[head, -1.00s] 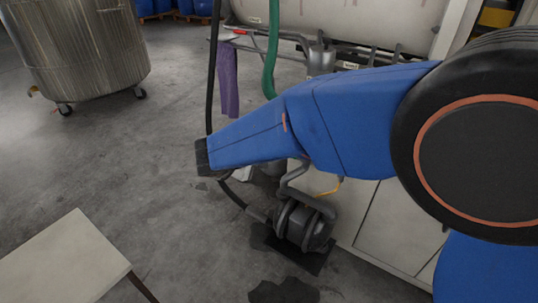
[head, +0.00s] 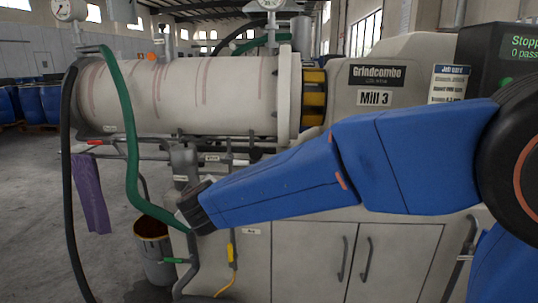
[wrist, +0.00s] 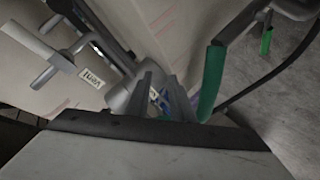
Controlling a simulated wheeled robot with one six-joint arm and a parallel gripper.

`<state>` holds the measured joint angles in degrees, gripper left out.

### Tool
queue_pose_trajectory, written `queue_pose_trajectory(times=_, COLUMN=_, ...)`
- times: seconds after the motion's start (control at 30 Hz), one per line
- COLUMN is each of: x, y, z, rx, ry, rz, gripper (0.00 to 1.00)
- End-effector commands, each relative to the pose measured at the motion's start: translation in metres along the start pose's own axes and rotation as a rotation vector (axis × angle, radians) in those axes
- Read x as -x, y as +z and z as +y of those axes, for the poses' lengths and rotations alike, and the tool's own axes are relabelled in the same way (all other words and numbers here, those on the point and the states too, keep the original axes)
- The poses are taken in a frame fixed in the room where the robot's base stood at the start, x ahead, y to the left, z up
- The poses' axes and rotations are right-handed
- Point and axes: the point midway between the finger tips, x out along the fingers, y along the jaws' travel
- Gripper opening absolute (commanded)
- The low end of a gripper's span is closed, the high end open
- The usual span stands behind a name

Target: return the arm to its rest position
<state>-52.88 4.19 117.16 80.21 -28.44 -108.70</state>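My blue arm (head: 290,185) reaches leftward across the front of the mill in the head view. Its dark wrist end is near the green hose; my gripper itself cannot be made out there. In the wrist view my gripper (wrist: 162,88) shows as two grey fingers rising from a dark bar. There is a gap between them with background showing through, and nothing is seen held.
Mill 3 (head: 375,75) fills the middle and right, with a white drum (head: 200,95). A green hose (head: 128,130) hangs close to the arm's end. A purple cloth (head: 90,195) and a bucket (head: 155,255) are at left.

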Motion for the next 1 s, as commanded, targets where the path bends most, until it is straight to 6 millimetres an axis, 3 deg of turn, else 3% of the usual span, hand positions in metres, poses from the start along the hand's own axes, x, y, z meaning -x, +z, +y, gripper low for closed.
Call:
queue_pose_trajectory(times=0.03, x=0.008, y=0.006, z=0.022, rx=-0.04, ry=-0.007, rz=0.024, gripper=0.21)
queue_pose_trajectory(times=0.1, x=0.02, y=0.013, z=0.043, rx=-0.096, ry=-0.031, rz=0.057, gripper=0.21)
queue_pose_trajectory(times=0.27, x=0.053, y=0.039, z=0.082, rx=-0.208, ry=-0.096, rz=0.098, gripper=0.21)
queue_pose_trajectory(times=0.4, x=0.088, y=0.07, z=0.105, rx=-0.296, ry=-0.158, rz=0.093, gripper=0.21)
queue_pose_trajectory(times=0.67, x=0.161, y=0.15, z=0.123, rx=-0.449, ry=-0.255, rz=-0.02, gripper=0.21)
queue_pose_trajectory(times=1.0, x=0.269, y=0.287, z=0.112, rx=-0.676, ry=-0.256, rz=-0.35, gripper=0.21)
